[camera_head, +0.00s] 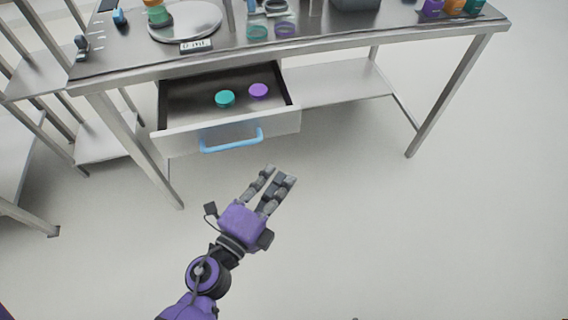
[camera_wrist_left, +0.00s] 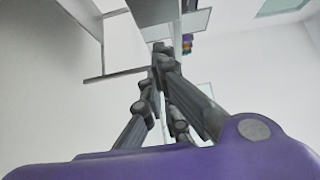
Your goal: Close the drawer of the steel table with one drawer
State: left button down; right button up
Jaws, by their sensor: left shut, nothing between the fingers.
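The steel table (camera_head: 340,62) stands across the top of the head view. Its one drawer (camera_head: 180,140) is pulled out toward me and has a white front with a blue handle (camera_head: 232,140). A teal lid (camera_head: 225,98) and a purple lid (camera_head: 258,90) lie inside it. My left gripper (camera_head: 281,172) is in front of the drawer, a little below and right of the handle, apart from it and empty. Its fingers (camera_wrist_left: 160,60) also show in the left wrist view, shut. My right gripper is not in view.
On the tabletop are a round steel plate (camera_head: 185,20), a small digital display (camera_head: 196,46) and several coloured bottles at the right. A lower shelf (camera_head: 340,84) runs beneath. Another steel frame stands at the left. The floor (camera_head: 430,230) in front is clear.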

pick_arm(q)
jog(key=w+a+p+x, duration=0.1)
jog(key=a+x, duration=0.1)
jog(key=x, duration=0.9)
jog(key=shift+w, duration=0.35)
jog(key=shift+a, duration=0.15)
jog(key=w+a, duration=0.1)
jog(key=w, duration=0.2)
jog(key=w+a, duration=0.1)
jog(key=w, duration=0.2)
jog(key=w+a, duration=0.1)
jog(key=w, duration=0.2)
jog(key=shift+w, duration=0.2)
jog(key=b, duration=0.4)
send_near(276, 70)
jog(key=w+d, duration=0.3)
jog(key=w, duration=0.1)
jog(key=shift+w+d+f, duration=0.1)
jog(key=shift+d+f, duration=0.2)
jog(key=shift+w+a+r, duration=0.1)
jog(key=shift+w+a, duration=0.05)
jog(key=shift+w, duration=0.45)
jog(key=shift+w+a+r, duration=0.15)
